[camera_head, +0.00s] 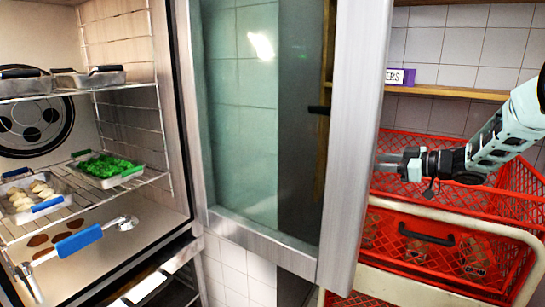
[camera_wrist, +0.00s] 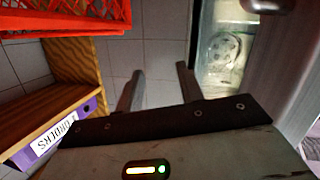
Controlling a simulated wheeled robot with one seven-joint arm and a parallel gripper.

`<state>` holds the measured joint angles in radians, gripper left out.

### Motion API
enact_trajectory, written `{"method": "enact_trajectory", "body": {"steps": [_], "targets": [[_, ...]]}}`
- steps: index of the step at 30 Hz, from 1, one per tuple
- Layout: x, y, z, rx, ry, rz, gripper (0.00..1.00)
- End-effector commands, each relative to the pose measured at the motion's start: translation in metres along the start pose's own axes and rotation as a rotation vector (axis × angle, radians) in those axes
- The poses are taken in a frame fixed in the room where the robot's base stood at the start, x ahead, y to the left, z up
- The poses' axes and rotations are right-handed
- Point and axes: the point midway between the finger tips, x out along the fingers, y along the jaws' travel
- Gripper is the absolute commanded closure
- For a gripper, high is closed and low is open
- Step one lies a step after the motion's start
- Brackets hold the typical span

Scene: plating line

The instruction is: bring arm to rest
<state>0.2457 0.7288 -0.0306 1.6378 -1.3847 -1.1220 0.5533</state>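My gripper (camera_head: 388,163) is at the right in the head view, just right of the open oven door's (camera_head: 352,150) metal edge and in front of the red crates. My arm reaches in from the right edge of the picture. In the wrist view my gripper (camera_wrist: 158,80) shows two dark fingers spread apart, with nothing between them and tiles behind. Whether the fingertips touch the door edge cannot be told; in the head view the door may hide part of them.
The oven at left holds trays on racks, including a green-filled tray (camera_head: 108,168) and a tray of pale pieces (camera_head: 30,198). Red crates (camera_head: 455,220) stand on a cart with a cream rail (camera_head: 440,211).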

Motion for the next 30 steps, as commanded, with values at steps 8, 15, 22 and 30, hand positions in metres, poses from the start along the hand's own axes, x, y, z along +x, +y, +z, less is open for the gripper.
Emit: {"method": "enact_trajectory", "body": {"steps": [8, 15, 22, 30], "targets": [[-0.057, -0.024, 0.002, 0.208, -0.384, 0.502, 0.62], [-0.150, -0.150, 0.047, 0.538, -0.828, 0.622, 0.62], [-0.208, -0.267, 0.064, 0.783, -1.094, 0.545, 0.62], [-0.170, -0.386, 0.020, 0.626, -1.229, 0.219, 0.62]]}}
